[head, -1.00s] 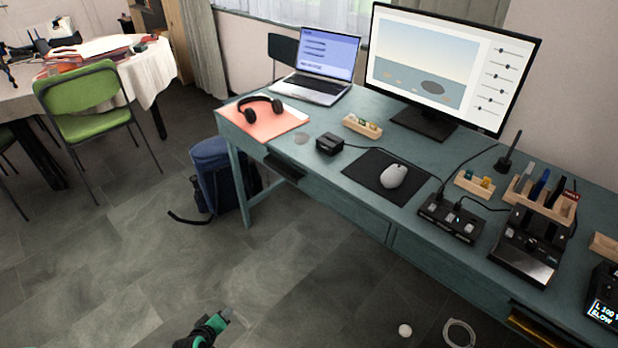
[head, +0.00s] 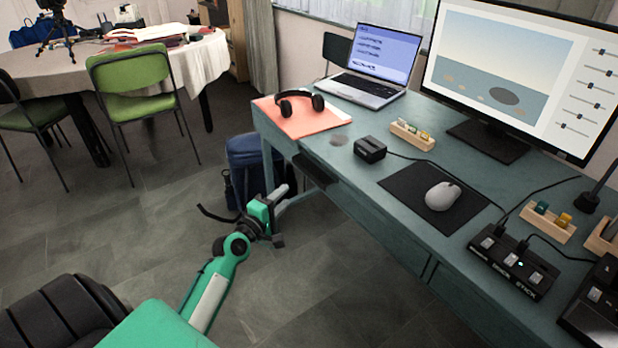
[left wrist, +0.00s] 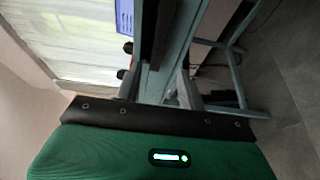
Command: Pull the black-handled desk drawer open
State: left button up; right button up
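The teal desk (head: 365,222) runs along the right of the head view. A black handle (head: 315,170) sticks out from its front edge, below the headphones; the drawer front behind it is hard to make out. In the left wrist view a dark bar (left wrist: 155,35), apparently this handle, runs down from the top against the teal desk. My left gripper (head: 282,212) is in front of the desk, to the lower left of the handle. In the left wrist view its grey fingers (left wrist: 157,88) stand apart with nothing between them. My right gripper is in neither view.
A blue bag (head: 248,165) stands on the floor by the desk's left leg, behind my left gripper. A green chair (head: 142,85) and a round table (head: 185,60) are at the back left. The floor in front of the desk is clear.

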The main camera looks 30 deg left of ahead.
aim_at(308, 174)
pick_arm(q)
jog(key=w+b, duration=0.1)
jog(key=w, duration=0.8)
jog(key=shift+w, duration=1.3)
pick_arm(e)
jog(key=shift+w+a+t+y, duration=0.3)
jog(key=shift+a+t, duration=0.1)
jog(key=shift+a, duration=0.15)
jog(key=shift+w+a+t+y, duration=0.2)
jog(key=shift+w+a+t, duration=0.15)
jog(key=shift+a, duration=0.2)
pick_arm(q)
jog(key=shift+c, duration=0.4)
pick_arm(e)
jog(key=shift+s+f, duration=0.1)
pick_arm(q)
jog(key=shift+f, duration=0.1)
grip_shut()
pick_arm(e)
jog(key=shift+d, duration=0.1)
